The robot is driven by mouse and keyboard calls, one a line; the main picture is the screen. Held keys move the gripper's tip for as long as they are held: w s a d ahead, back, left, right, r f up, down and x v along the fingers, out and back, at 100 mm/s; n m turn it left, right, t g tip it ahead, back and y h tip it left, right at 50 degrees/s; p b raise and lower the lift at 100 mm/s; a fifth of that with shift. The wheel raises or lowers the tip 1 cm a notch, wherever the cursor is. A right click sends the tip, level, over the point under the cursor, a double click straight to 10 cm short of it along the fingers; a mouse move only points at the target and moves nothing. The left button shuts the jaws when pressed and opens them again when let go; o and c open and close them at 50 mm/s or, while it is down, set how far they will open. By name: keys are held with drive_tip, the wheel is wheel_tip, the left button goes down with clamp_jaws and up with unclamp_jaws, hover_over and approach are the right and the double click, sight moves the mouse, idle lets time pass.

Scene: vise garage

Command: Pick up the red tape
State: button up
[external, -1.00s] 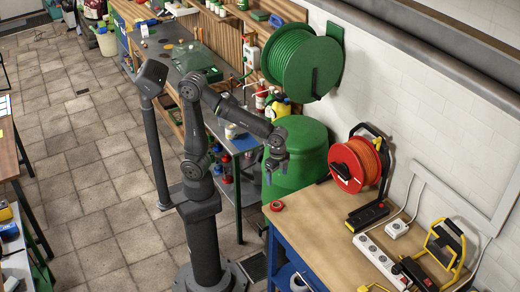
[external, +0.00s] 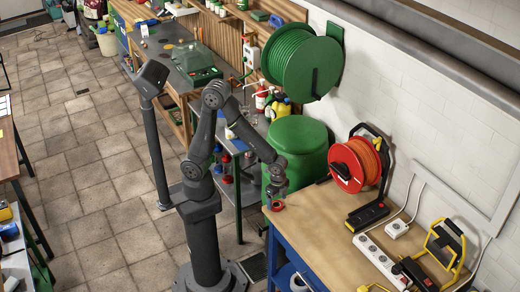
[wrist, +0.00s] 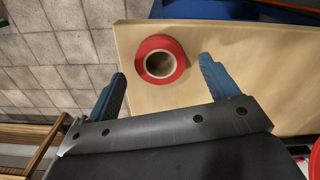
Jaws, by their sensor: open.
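The red tape (wrist: 178,45) is a roll lying flat on the wooden bench top (wrist: 225,85), near the bench's edge. It shows in the wrist view between and a little beyond the fingertips. My gripper (wrist: 162,75) is open and empty, with one blue-grey finger on each side of the roll's line. In the external view my gripper (external: 277,192) is low over the bench corner, right at the red tape (external: 277,206). The gripper partly covers the tape there. I cannot tell the exact height of the fingertips above the bench.
A red cable reel (external: 345,170) stands at the back of the bench, with a white power strip (external: 380,262) and a yellow-framed lamp (external: 445,245) further right. A green barrel (external: 300,145) stands behind the bench corner. The bench top right of the tape is clear.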

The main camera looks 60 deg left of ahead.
drive_tip(key=shift+f, duration=1)
drive_tip(key=c, duration=1.1)
drive_tip(key=shift+o, duration=0.2)
drive_tip(key=shift+r, duration=0.1)
